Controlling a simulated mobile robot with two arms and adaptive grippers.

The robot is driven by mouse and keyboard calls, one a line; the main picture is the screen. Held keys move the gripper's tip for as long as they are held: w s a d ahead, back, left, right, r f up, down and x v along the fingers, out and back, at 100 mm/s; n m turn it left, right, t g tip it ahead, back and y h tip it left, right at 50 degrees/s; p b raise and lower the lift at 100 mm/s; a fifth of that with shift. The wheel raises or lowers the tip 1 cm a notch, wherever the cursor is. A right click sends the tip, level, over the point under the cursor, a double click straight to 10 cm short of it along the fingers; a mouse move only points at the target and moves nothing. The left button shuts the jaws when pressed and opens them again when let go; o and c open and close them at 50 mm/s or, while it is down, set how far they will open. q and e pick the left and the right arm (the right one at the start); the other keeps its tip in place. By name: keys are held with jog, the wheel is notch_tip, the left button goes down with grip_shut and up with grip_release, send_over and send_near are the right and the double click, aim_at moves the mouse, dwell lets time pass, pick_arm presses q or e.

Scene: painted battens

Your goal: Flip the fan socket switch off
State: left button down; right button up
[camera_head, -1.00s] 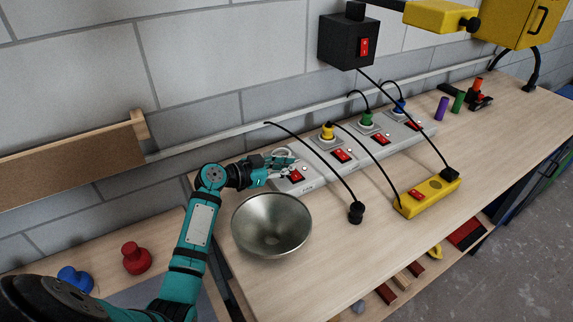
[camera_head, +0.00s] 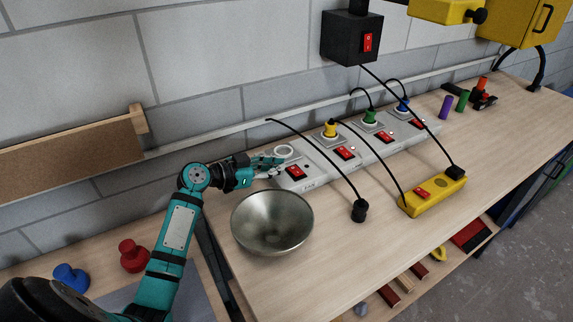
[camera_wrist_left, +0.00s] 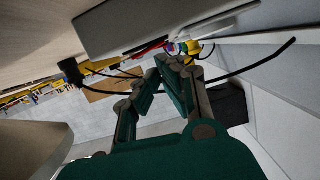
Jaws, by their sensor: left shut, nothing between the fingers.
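The grey power strip (camera_head: 325,176) lies on the bench with several red switches and sockets. Its near end reads "FAN", with a red switch (camera_head: 295,172) and an empty round socket (camera_head: 284,152) there. The fan plug, black on a black cord (camera_head: 359,210), lies loose on the bench. My left gripper (camera_head: 279,162) is shut and empty beside the fan socket, just behind and left of the fan switch, which is now uncovered. In the left wrist view the closed fingers (camera_wrist_left: 172,62) are near the strip (camera_wrist_left: 140,25). My right gripper is not in view.
A metal bowl (camera_head: 272,222) stands close in front of the left gripper. A yellow strip (camera_head: 434,196) lies to the right, and a black switch box (camera_head: 351,37) is on the wall. Yellow, green and blue plugs sit in the farther sockets.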

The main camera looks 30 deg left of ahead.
pick_arm(q)
jog(key=v, duration=0.8)
